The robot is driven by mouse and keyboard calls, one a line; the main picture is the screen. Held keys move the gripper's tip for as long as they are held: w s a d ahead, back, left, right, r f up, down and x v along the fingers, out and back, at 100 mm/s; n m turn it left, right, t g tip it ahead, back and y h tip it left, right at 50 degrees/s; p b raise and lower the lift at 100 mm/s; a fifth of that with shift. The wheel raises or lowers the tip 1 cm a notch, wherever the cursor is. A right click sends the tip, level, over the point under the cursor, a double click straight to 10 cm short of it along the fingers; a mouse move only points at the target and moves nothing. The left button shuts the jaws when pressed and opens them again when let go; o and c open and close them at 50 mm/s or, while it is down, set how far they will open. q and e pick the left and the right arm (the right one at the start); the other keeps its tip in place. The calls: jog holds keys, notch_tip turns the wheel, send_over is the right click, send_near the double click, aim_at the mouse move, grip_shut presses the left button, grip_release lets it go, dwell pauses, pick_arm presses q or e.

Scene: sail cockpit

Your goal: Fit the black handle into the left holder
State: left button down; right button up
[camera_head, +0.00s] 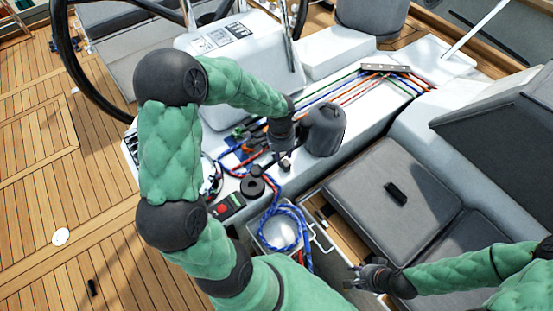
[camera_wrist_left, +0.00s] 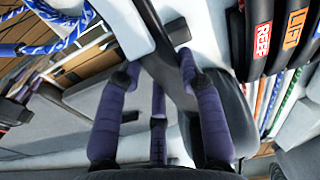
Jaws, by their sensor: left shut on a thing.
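My left gripper (camera_head: 284,152) is over the white cockpit ledge, just left of the dark winch drum (camera_head: 325,130). In the left wrist view its fingers (camera_wrist_left: 160,78) are closed around a dark bar, which looks like the black handle (camera_wrist_left: 166,62). The handle slants up out of the top of that view; a pale grey part is beside it. In the head view the gripper mostly hides the handle. I cannot make out the left holder for certain. My right gripper (camera_head: 362,278) is empty at the lower right, its fingertips apart, away from the ledge.
Black clutch levers marked REEF and LIFT (camera_wrist_left: 278,35) are close on the right in the wrist view. A blue rope (camera_head: 283,222) coils over an open bin beside a red-buttoned panel (camera_head: 228,207). A grey seat cushion (camera_head: 385,215) is at the right. The wooden deck (camera_head: 45,185) is mostly clear.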

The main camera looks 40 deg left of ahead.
pick_arm(q)
jog(key=shift+s+a+f, duration=0.45)
jog(key=shift+a+f, duration=0.05)
jog(key=shift+a, duration=0.2)
jog(key=shift+s+a+f+b, duration=0.15)
jog(key=shift+a+f+b, duration=0.05)
jog(key=shift+f+b, duration=1.7)
jog(key=shift+f, duration=0.4)
jog(key=shift+f+b, duration=1.5)
jog(key=shift+f, duration=0.4)
jog(key=shift+c, duration=1.3)
grip_release()
jog(key=shift+r, duration=0.15)
